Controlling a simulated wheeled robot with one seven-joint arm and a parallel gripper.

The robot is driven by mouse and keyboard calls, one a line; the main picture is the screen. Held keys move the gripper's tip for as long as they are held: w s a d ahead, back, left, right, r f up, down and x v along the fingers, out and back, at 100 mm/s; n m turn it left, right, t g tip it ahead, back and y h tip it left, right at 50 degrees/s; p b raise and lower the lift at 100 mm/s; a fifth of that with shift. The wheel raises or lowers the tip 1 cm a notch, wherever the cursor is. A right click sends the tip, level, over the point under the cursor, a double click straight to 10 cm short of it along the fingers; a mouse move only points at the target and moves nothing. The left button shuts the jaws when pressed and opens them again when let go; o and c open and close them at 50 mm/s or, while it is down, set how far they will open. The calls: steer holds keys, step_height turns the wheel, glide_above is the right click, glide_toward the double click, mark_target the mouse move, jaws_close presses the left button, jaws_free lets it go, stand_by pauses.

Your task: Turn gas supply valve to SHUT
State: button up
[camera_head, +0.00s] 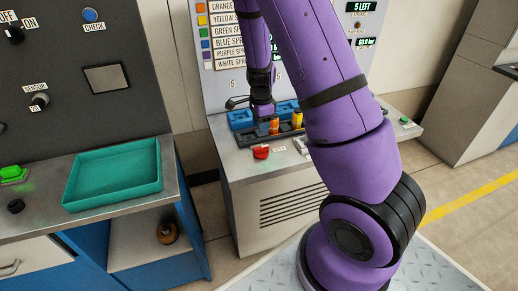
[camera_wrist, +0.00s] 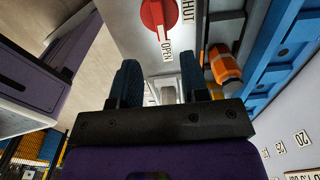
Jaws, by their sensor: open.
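In the head view the red knob (camera_head: 261,152) sits at the bench's front, below my gripper (camera_head: 263,110). In the wrist view my gripper (camera_wrist: 160,82) is open, its two dark fingers apart, with the knob beyond the fingertips and not between them. I see no contact with the knob.
An orange-capped cylinder (camera_wrist: 225,64) stands close to the right finger, beside a blue tray (camera_wrist: 268,75). In the head view the blue tray (camera_head: 240,119) and a second orange-yellow cylinder (camera_head: 297,118) are near my gripper. A teal tray (camera_head: 115,173) lies on the left bench.

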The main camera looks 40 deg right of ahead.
mark_target(261, 147)
step_height(261, 147, down, 10)
steer(key=shift+f, duration=0.1)
stand_by(0.4)
steer(key=shift+c, duration=0.4)
jaws_close()
